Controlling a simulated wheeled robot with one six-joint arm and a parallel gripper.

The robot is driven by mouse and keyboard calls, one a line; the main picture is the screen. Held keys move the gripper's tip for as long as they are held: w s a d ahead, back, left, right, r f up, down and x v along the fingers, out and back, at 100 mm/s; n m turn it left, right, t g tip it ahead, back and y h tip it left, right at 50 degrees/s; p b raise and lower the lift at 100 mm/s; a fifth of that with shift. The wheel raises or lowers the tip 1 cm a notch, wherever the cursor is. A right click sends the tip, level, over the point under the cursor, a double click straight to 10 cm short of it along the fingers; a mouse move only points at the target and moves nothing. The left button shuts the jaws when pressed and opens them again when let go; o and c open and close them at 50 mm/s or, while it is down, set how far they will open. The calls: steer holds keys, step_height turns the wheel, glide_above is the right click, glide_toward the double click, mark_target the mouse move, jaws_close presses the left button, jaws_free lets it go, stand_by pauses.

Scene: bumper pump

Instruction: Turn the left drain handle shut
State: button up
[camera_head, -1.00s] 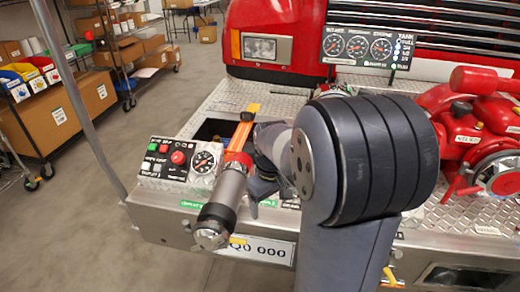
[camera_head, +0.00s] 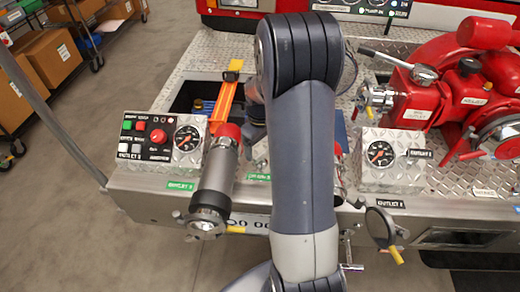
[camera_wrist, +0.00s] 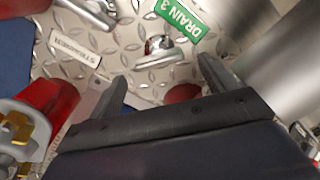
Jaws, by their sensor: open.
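In the head view, a small yellow handle (camera_head: 236,229) shows at the bumper's front, beside the lower end of the left grey outlet pipe (camera_head: 212,190). A second yellow-tipped handle (camera_head: 397,255) hangs by the round cap at the right. I cannot tell for sure which is the left drain handle. My gripper (camera_wrist: 163,85) shows in the wrist view, open and empty. A small chrome fitting (camera_wrist: 160,46) stands on the tread plate ahead of its fingers, near a green DRAIN 3 label (camera_wrist: 180,17).
The control panel (camera_head: 157,137) with buttons and a gauge stands at the left of the bumper. A gauge box (camera_head: 388,160) and the red pump (camera_head: 470,85) stand at the right. Open floor (camera_head: 70,220) lies left of the bumper.

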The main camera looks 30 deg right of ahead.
mark_target(261, 157)
steer(key=shift+f, duration=1.3)
steer(key=shift+c, duration=0.4)
steer(key=c, duration=0.9)
